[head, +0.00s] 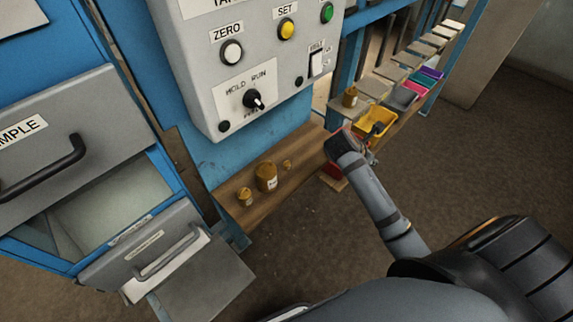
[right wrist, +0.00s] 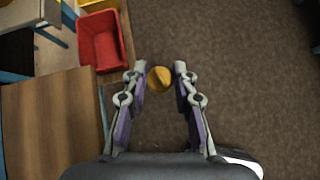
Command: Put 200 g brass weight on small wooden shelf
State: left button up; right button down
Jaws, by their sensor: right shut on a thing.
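My right gripper (right wrist: 160,70) is shut on a round brass weight (right wrist: 159,78), held above the brown floor to the right of a wooden surface. No marking on this weight can be read. In the head view my right arm hides the held weight and most of the gripper. The small wooden shelf (head: 222,197) is below the grey control box. Three brass weights stand on it: a large one (head: 266,178), a smaller one (head: 245,197) and a small one (head: 287,165). Their labels are too small to read. My left gripper is out of view.
A red bin (right wrist: 103,42) and a yellow bin (head: 375,122) are near my right gripper. Another brass container or weight (head: 350,97) stands beside the yellow bin. The grey control box (head: 255,60) overhangs the shelf. An open drawer (head: 205,275) juts out at the lower left.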

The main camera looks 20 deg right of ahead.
jog(key=w+a, duration=0.2)
jog(key=w, duration=0.2)
jog(key=w+a, duration=0.1)
jog(key=w, duration=0.4)
jog(key=w+a, duration=0.2)
jog(key=w, duration=0.2)
jog(key=shift+w+a+p, duration=0.25)
jog(key=shift+a+p, duration=0.05)
jog(key=shift+p, duration=0.1)
jog(key=shift+w+a+r, duration=0.1)
jog(key=shift+w+a, duration=0.15)
jog(key=shift+w, duration=0.35)
jog(key=shift+w+a+r, duration=0.1)
jog(key=shift+w+a, duration=0.15)
jog(key=shift+w, duration=0.3)
jog(key=shift+w+a+f, duration=0.1)
jog(key=shift+w+f, duration=0.15)
jog(key=shift+f, duration=0.25)
jog(key=shift+w+a+f, duration=0.1)
jog(key=shift+w+f, duration=0.1)
jog(key=shift+f, duration=0.25)
jog(key=shift+s, duration=0.1)
jog(key=c, duration=1.1)
grip_release()
jog(key=shift+o, duration=0.2)
